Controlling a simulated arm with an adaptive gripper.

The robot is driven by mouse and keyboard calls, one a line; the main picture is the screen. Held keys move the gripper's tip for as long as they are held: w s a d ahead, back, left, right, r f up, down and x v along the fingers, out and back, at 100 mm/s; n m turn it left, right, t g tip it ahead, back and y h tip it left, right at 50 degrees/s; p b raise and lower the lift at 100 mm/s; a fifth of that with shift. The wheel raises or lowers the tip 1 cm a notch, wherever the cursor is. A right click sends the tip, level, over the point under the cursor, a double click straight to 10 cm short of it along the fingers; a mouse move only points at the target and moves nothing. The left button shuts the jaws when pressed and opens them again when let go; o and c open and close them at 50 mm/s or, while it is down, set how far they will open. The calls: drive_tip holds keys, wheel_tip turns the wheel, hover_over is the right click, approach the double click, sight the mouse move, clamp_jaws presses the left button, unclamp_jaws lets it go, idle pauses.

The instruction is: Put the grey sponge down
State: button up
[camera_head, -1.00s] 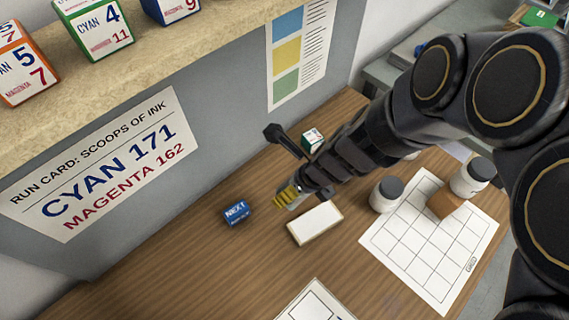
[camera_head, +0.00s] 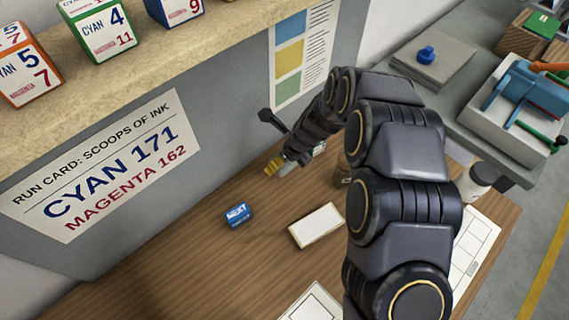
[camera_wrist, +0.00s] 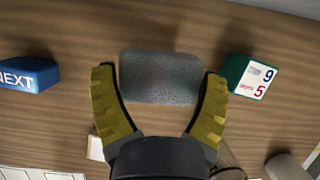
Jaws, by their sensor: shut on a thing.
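The grey sponge (camera_wrist: 160,77) shows in the wrist view as a speckled, rounded block between my gripper's two yellow fingers. My gripper (camera_wrist: 160,100) is shut on it, with one finger at each side. In the head view my gripper (camera_head: 274,166) is at the far side of the wooden table (camera_head: 185,265), near the grey wall panel. I cannot make out the sponge clearly there. I cannot tell how far the sponge is above the table.
A blue NEXT block (camera_head: 238,215) and a white block (camera_head: 316,226) lie nearer the front. In the wrist view, a green numbered cube (camera_wrist: 251,77) is close right of the sponge. The gridded sheet (camera_head: 474,245) is partly behind my arm. Bare table lies around the NEXT block.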

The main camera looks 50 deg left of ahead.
sight(284, 166)
drive_tip(key=shift+a+f, duration=0.1)
drive_tip(key=shift+f, duration=1.6)
drive_tip(key=shift+f, duration=0.15)
drive_tip(key=o, duration=0.8)
drive_tip(key=shift+o, duration=0.2)
drive_tip(key=v, duration=1.2)
